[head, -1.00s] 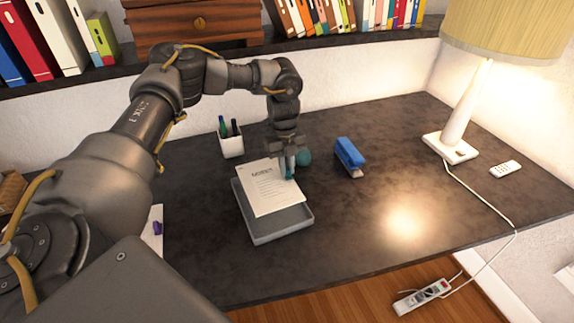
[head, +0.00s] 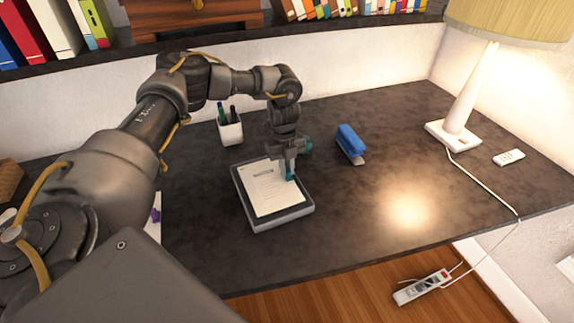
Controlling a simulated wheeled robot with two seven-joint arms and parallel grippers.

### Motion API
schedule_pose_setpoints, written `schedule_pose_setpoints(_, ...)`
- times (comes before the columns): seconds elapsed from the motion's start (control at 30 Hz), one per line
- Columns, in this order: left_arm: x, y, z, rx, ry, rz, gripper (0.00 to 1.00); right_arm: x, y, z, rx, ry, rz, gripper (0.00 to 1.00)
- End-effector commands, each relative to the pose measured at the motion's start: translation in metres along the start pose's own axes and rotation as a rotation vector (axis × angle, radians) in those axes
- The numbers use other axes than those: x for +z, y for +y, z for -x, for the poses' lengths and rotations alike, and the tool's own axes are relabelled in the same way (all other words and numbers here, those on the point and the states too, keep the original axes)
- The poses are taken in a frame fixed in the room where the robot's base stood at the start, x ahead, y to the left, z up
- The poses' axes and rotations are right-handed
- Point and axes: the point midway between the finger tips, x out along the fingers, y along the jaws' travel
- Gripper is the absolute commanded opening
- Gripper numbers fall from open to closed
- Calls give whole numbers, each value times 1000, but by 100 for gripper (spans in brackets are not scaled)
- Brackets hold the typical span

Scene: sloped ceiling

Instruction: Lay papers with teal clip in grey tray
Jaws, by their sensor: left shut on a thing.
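The white papers (head: 272,197) lie within the outline of the grey tray (head: 268,226), flat or nearly so. The tray's rim shows around them. The teal clip (head: 290,173) is at the papers' upper right edge, partly hidden by the fingers. My left gripper (head: 289,169) points down over that edge, shut on the clipped papers. Whether the papers touch the tray floor at the clip is hard to tell. My right gripper is not in view.
A white pen cup (head: 230,129) stands behind the tray. A blue stapler (head: 350,145) lies to the right. Papers with a purple clip (head: 155,215) lie at the left, partly hidden by my arm. A lamp (head: 455,130) and remote (head: 509,157) are farther right. The front right desk is clear.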

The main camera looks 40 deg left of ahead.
Motion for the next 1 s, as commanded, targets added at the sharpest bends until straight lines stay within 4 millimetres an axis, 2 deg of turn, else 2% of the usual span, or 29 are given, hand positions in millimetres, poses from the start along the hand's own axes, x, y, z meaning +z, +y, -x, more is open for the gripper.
schedule_pose_setpoints(0.4,3,0,-22,0,0,-1,0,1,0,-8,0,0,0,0)
schedule_pose_setpoints(0.9,4,0,-25,0,0,-1,0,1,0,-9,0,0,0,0)
schedule_pose_setpoints(0.93,4,0,-25,0,0,0,18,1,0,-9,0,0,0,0)
schedule_pose_setpoints(1.0,4,0,-25,0,0,0,27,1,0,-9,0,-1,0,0)
